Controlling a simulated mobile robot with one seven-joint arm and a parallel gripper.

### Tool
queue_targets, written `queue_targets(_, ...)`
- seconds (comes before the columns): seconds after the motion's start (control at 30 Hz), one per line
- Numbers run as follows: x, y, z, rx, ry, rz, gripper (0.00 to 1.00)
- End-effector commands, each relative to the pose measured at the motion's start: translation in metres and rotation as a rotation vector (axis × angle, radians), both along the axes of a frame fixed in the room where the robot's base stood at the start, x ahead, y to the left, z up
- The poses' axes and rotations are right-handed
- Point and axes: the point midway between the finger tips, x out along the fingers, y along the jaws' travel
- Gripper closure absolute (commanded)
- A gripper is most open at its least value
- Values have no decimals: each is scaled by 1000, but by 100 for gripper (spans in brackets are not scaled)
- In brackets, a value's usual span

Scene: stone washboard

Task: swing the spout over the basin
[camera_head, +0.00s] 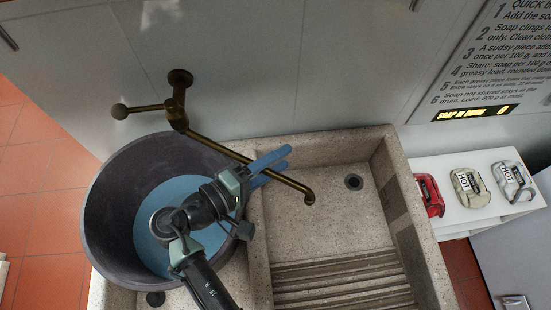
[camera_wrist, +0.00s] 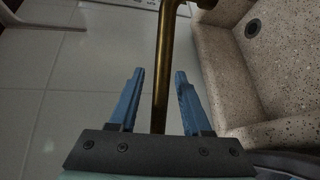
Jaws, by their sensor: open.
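The brass spout (camera_head: 228,150) runs from its wall fitting down to the right. In the head view its bent tip (camera_head: 309,197) appears over the left part of the speckled stone basin (camera_head: 325,215), right of the tub. My gripper (camera_head: 288,157) is open, its blue fingers beside the middle of the spout. In the wrist view the spout (camera_wrist: 163,70) passes between the two open fingers of my gripper (camera_wrist: 160,72), with gaps on both sides. I cannot tell how deep the fingers reach around it.
A dark round tub (camera_head: 105,205) with blue water stands at left, under my arm. A brass handle (camera_head: 120,111) sticks out left of the wall fitting. The basin has a drain (camera_head: 354,182) and a ribbed washboard (camera_head: 345,280).

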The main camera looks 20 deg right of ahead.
Motion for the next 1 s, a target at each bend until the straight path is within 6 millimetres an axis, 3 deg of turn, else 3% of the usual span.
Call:
queue_targets(0.23, 0, 2, 0, 0, 0, 1, 52)
queue_targets(0.37, -3, 14, 1, 0, -1, 4, 52)
queue_targets(0.8, -28, 100, 17, 1, -2, 5, 52)
queue_targets(1.0, -34, 120, 22, 0, -2, 2, 52)
